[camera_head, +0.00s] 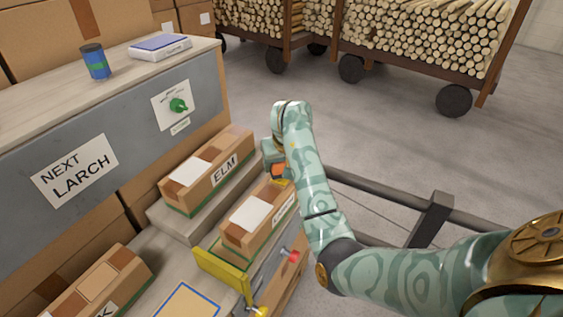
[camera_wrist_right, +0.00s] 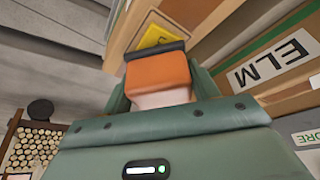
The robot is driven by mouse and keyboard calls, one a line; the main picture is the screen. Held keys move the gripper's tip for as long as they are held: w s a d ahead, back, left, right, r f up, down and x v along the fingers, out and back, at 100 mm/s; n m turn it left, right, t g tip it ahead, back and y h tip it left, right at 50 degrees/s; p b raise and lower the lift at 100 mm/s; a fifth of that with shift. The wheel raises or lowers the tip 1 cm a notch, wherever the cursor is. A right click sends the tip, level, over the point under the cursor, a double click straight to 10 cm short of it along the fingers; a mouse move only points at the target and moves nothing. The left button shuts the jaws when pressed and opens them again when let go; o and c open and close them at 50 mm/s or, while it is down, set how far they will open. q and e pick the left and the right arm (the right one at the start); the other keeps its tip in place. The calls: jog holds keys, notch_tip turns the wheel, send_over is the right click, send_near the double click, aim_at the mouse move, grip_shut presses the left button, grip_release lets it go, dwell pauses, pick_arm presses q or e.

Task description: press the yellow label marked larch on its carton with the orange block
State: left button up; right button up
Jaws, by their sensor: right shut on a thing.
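My right gripper (camera_head: 276,160) is shut on the orange block (camera_head: 279,170), at the far end of the middle carton (camera_head: 242,238). In the right wrist view the orange block (camera_wrist_right: 158,72) sits between the fingers, its dark edge overlapping the lower part of a yellow label (camera_wrist_right: 158,35). The label is on a brown carton face and looks tilted; its writing cannot be read. I cannot tell whether the block touches it. The middle carton carries a white sheet on top and a white side label, partly hidden by my arm. My left gripper is not in view.
The ELM carton (camera_head: 208,170) stands close by on a step. Another carton (camera_head: 98,287) lies lower left. A yellow bracket (camera_head: 222,268) is at the middle carton's front. A sign reading NEXT LARCH (camera_head: 76,171) hangs on the grey panel. A dark rail (camera_head: 395,208) runs at the right.

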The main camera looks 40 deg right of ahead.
pick_arm(q)
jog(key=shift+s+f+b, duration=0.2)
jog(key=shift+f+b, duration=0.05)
jog(key=shift+b, duration=0.15)
pick_arm(e)
jog(key=shift+f, duration=0.45)
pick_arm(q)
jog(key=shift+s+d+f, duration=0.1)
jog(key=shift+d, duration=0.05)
pick_arm(e)
jog(key=shift+f, duration=0.35)
dwell(0.6)
jog(key=shift+d+r, duration=0.1)
notch_tip(320, 180, up, 3)
jog(key=shift+p, duration=0.7)
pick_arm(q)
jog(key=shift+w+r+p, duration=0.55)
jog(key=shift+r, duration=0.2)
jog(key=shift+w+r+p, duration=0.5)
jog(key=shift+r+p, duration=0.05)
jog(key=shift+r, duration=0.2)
pick_arm(e)
jog(key=shift+r, duration=2.05)
